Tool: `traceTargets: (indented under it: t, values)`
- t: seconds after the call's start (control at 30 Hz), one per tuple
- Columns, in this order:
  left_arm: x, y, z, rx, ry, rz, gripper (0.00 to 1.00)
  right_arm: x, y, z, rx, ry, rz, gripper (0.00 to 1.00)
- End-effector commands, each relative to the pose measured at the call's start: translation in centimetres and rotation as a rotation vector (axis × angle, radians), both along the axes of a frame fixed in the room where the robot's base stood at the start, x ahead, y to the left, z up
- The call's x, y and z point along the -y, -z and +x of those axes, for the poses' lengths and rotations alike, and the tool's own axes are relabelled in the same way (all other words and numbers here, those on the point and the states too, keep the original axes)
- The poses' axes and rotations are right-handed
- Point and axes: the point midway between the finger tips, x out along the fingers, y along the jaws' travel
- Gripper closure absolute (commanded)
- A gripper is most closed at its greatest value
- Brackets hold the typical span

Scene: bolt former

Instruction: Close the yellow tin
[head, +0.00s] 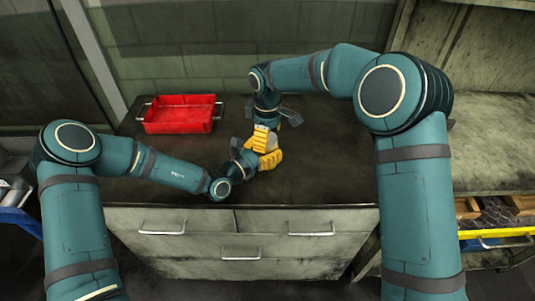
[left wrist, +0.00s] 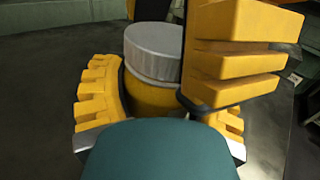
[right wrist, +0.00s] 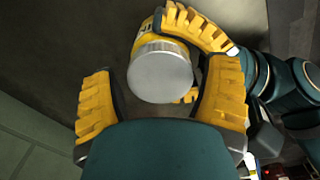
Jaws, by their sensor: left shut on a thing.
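The yellow tin (left wrist: 152,97) stands upright in the left wrist view with a round grey metal lid (left wrist: 153,48) on top. The lid also shows from above in the right wrist view (right wrist: 160,78). My left gripper (head: 268,160) is shut on the tin's body, one finger on each side. My right gripper (head: 265,138) is above the tin, its fingers apart on either side of the lid. In the right wrist view (right wrist: 160,72), a gap shows between its left finger and the lid. The tin is mostly hidden in the head view.
A red tray (head: 180,114) stands on the dark workbench top (head: 240,193), left of the tin. Drawers with handles (head: 240,254) are in the bench front. The bench top around the tin is mostly clear.

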Motion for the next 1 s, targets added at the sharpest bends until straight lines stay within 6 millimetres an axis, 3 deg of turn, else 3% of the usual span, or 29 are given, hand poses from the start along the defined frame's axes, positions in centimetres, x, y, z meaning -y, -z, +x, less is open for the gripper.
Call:
traceTargets:
  t: [0.03, 0.13, 0.17, 0.37, 0.63, 0.77, 0.8, 0.87, 1.0]
  values:
    - [0.01, 0.02, -0.01, 0.000, 0.000, 0.000, 1.00, -0.01, -0.02, 0.00, 0.000, 0.000, 0.000, 0.47]
    - [0.01, 0.02, -0.01, 0.000, 0.000, 0.000, 1.00, -0.01, -0.03, 0.00, 0.000, 0.000, 0.000, 0.82]
    - [0.01, 0.02, -0.01, 0.000, 0.000, 0.000, 1.00, -0.01, -0.03, 0.01, 0.000, 0.000, 0.000, 0.86]
    - [0.01, 0.02, -0.01, 0.000, 0.000, 0.000, 1.00, -0.02, -0.04, 0.01, 0.001, 0.021, 0.000, 0.87]
    - [0.01, 0.02, -0.01, 0.000, 0.000, 0.000, 1.00, -0.06, -0.05, 0.00, 0.002, 0.376, 0.000, 0.87]
    - [0.02, 0.02, -0.02, 0.000, 0.001, 0.000, 1.00, -0.03, -0.02, 0.01, 0.001, 0.362, 0.000, 0.87]
    - [0.02, 0.02, -0.02, 0.000, 0.001, 0.000, 1.00, -0.03, -0.02, 0.01, 0.001, 0.362, 0.000, 0.34]
    - [0.02, 0.02, -0.02, 0.000, 0.001, 0.000, 1.00, -0.03, -0.02, 0.01, 0.000, 0.361, 0.001, 0.13]
    - [0.02, 0.02, -0.02, 0.000, 0.001, 0.000, 1.00, -0.02, -0.01, 0.01, 0.000, 0.360, 0.001, 0.10]
